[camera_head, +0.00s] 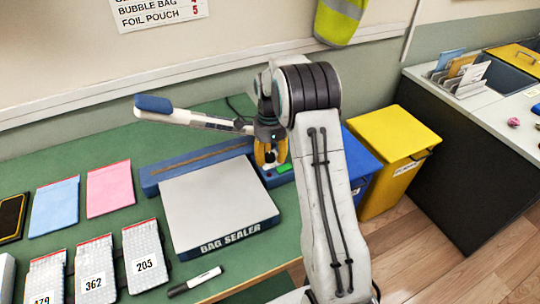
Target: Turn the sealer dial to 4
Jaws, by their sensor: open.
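The bag sealer (222,202) sits on the green table, with its lettered front edge towards me and a flat grey plate on top. Its sealing arm with a blue handle (153,104) is raised at the back. My gripper (270,158) points down over the right end of the sealer's blue back bar, with its yellow fingers open. A green part (284,168) of the sealer shows just right of the fingers. The dial is not clearly visible; my fingers seem to cover that spot. I cannot tell its setting or whether the fingers touch it.
Pink (110,188) and blue (54,206) pouches, numbered bubble bags (146,256) and a marker (195,281) lie left and in front of the sealer. A wall sign (158,12) shows bubble bag and foil pouch numbers. Yellow (396,150) and blue bins stand right, beyond my arm.

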